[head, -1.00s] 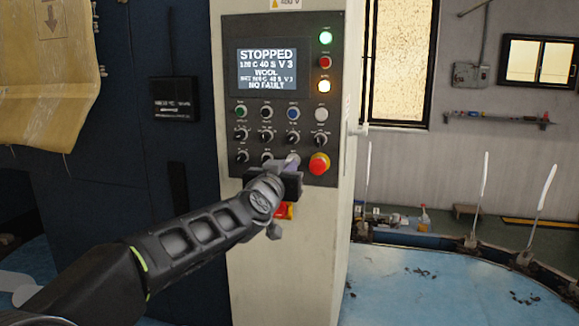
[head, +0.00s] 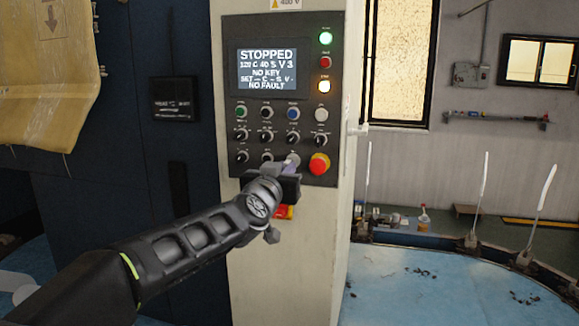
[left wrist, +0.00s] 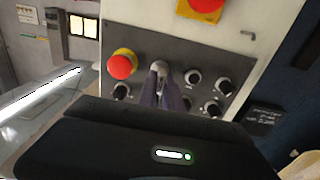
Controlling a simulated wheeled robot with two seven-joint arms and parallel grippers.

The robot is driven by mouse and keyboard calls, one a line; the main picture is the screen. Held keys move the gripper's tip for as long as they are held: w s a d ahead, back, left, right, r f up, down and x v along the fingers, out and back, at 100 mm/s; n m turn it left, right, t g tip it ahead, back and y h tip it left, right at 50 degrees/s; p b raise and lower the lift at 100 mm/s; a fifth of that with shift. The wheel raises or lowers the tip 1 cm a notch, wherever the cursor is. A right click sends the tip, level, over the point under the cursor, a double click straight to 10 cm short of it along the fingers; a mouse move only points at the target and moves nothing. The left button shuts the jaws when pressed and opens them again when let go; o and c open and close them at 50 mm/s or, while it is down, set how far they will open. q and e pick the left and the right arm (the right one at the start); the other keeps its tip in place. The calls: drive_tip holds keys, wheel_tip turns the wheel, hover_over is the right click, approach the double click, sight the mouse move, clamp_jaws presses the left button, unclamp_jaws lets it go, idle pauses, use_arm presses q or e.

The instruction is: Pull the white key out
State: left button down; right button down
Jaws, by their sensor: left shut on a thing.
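My left gripper (head: 289,168) is at the lower right of the control panel (head: 310,95), just left of the red emergency button (head: 319,163). In the left wrist view its fingers (left wrist: 163,78) are shut on the white key (left wrist: 158,66), whose pale head shows between the tips. The key's shaft and the keyhole are hidden, so the gap to the panel cannot be judged. The panel's screen (head: 267,69) reads STOPPED, NO KEY and NO FAULT. My right gripper is not in view.
Black knobs (head: 241,135) and coloured buttons sit close around the fingers. A red and yellow switch (head: 284,212) is below the gripper. A blue round table (head: 430,290) with upright white forms stands at the right.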

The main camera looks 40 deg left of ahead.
use_arm(q)
drive_tip(key=shift+v, duration=1.6)
drive_tip(key=p+v, duration=0.1)
drive_tip(key=v, duration=1.9)
drive_tip(key=shift+p, duration=0.3)
drive_tip(key=shift+w+d+f, duration=0.1)
drive_tip(key=shift+w, duration=0.05)
